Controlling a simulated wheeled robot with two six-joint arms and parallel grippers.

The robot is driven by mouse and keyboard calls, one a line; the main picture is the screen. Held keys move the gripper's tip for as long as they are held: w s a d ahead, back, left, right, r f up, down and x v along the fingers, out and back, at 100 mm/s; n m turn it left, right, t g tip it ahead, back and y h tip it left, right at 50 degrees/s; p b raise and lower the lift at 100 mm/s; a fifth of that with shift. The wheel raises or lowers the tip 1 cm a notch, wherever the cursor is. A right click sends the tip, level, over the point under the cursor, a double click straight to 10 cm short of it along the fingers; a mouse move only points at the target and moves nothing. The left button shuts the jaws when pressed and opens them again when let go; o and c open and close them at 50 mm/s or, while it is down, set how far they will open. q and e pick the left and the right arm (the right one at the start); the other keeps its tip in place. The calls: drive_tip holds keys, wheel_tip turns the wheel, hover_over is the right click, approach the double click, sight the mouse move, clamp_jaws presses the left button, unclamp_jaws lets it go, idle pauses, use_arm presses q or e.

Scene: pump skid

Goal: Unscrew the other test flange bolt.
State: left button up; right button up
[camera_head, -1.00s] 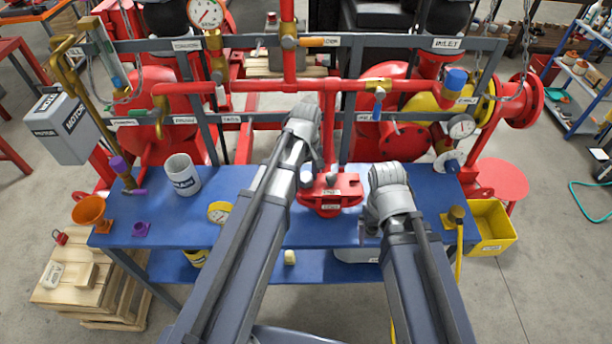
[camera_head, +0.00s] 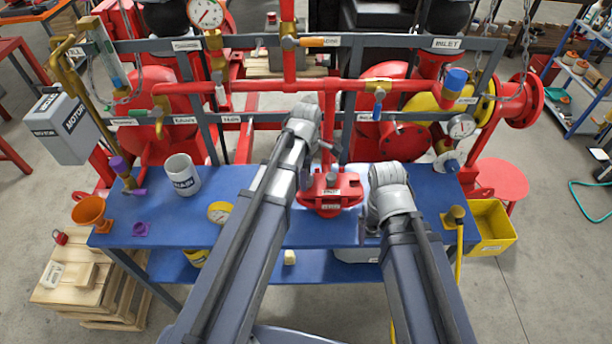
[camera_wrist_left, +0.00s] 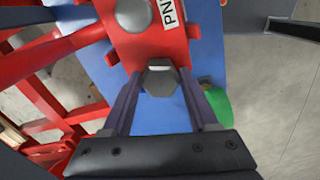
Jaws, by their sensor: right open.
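The red test flange (camera_head: 345,184) sits on the blue bench, with a white label on its front. It also shows in the left wrist view (camera_wrist_left: 160,45), with part of its PN label. My left gripper (camera_wrist_left: 161,80) has its two fingers on either side of a grey hex bolt head (camera_wrist_left: 160,78) at the flange edge. Both fingertips appear to touch it. Whether the bolt is still seated is hidden. A round grey bolt or hole (camera_wrist_left: 133,13) is farther along the flange. My right gripper (camera_head: 366,232) is open, low over the bench right of the flange, partly hidden.
A yellow bin (camera_head: 490,228) is at the right. Red pipes and the grey frame (camera_head: 350,85) rise behind the flange.

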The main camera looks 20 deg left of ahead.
use_arm(q)
drive_tip(key=o, duration=0.4)
drive_tip(key=shift+r, duration=0.15)
wheel_tip(320, 180, up, 8)
drive_tip(key=p, duration=0.8)
drive_tip(key=shift+f, duration=0.2)
